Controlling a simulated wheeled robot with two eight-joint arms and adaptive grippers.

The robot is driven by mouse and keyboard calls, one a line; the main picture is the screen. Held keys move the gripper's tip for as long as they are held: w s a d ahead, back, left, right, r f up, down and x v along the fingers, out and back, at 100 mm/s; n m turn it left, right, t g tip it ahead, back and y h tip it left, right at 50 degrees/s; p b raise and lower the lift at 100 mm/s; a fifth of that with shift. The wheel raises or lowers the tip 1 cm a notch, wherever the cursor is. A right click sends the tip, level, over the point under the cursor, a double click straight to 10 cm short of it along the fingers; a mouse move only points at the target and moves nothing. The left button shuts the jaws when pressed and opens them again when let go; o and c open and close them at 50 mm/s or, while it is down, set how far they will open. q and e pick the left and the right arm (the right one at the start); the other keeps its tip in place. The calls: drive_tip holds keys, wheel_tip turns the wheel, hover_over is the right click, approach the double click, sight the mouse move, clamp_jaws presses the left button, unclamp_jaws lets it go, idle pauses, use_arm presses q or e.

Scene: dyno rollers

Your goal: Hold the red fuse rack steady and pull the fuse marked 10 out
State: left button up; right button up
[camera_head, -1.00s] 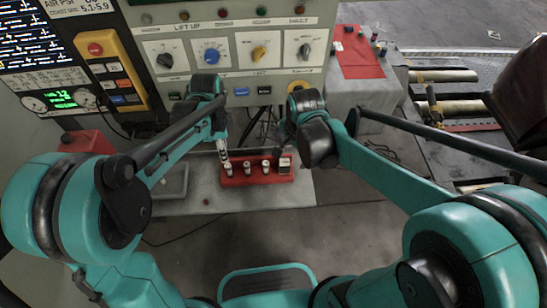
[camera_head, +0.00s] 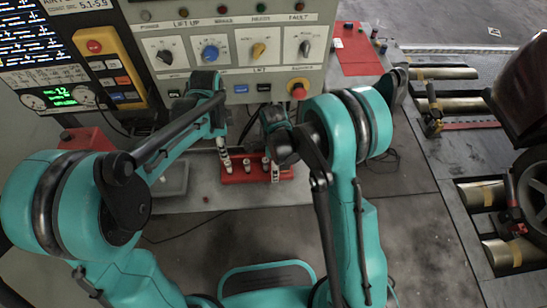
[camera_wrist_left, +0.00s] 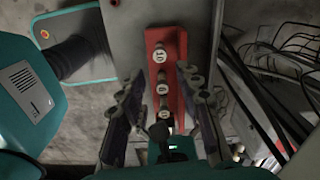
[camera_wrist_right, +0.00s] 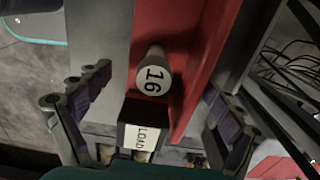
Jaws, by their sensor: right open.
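The red fuse rack (camera_head: 240,179) lies on a grey shelf with pale round-topped fuses standing in it. My left gripper (camera_head: 223,155) is at its left end; in the left wrist view its fingers (camera_wrist_left: 161,75) stand close along both sides of the rack (camera_wrist_left: 157,38). That view shows a far fuse (camera_wrist_left: 159,57), a middle fuse (camera_wrist_left: 162,89) and a near fuse; their marks are hard to read. In the right wrist view a fuse marked 16 (camera_wrist_right: 153,78) stands beside a black block labelled LOAD (camera_wrist_right: 143,115). My right gripper (camera_wrist_right: 158,85) is open, its fingers apart around that end, touching nothing visible.
A control panel (camera_head: 225,60) with knobs and a red button (camera_head: 298,90) rises right behind the rack. A grey tray (camera_head: 172,178) lies left of the rack. Black cables hang behind. Rollers (camera_head: 445,74) are at the right; the floor in front is open.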

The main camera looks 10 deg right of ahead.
sight(228, 163)
drive_tip(key=shift+f, duration=1.15)
drive_tip(key=c, duration=1.5)
use_arm(q)
drive_tip(key=shift+c, duration=0.9)
use_arm(e)
drive_tip(key=shift+c, duration=0.2)
use_arm(q)
drive_tip(key=shift+d+m, duration=0.1)
drive_tip(key=shift+m, duration=0.6)
wheel_tip(228, 163, down, 12)
